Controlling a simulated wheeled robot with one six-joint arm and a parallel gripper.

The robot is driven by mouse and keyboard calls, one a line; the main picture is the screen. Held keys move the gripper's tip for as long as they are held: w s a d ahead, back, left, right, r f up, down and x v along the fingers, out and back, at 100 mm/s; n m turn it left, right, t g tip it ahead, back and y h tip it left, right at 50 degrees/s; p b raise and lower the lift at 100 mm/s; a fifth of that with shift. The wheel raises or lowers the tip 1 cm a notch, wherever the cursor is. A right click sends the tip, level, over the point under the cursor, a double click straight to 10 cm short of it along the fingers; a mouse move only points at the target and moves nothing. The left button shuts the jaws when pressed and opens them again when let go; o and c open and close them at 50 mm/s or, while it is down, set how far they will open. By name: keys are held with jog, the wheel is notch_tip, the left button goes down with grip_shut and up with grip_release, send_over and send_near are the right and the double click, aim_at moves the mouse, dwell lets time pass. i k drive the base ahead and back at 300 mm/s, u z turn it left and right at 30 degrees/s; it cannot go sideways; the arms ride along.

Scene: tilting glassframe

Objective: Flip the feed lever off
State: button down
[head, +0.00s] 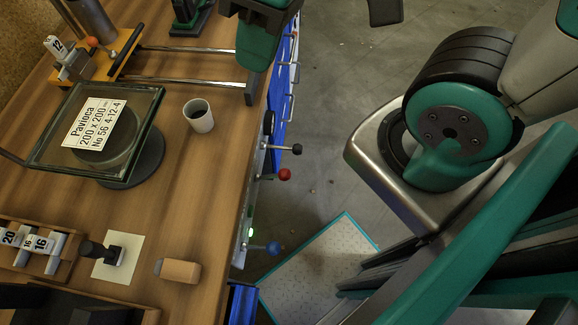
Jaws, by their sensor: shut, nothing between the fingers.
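Three levers stick out from the front side of the workbench (190,190). One has a black knob (297,149), one just below it in the picture has a red knob (285,174), and one further down has a blue knob (274,248). A small green light (250,232) glows near the blue-knobbed lever. I cannot read any label that tells which one is the feed lever. All three point out to the right over the floor. I do not see my gripper's fingers; my arm's large joint is at the right, well apart from the levers.
On the bench are a framed glass pane (148,110) with a label, a grey cup (199,116), a tan block (178,270), a black stamp (112,254) and metal rails (190,82). Bare floor (325,130) lies right of the levers. A teal-edged plate (320,265) lies below.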

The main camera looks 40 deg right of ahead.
aim_at(284, 175)
jog(key=u, duration=0.5)
jog(key=k, duration=1.2)
jog(key=z, duration=0.25)
jog(key=i, duration=0.8)
jog(key=z, duration=0.5)
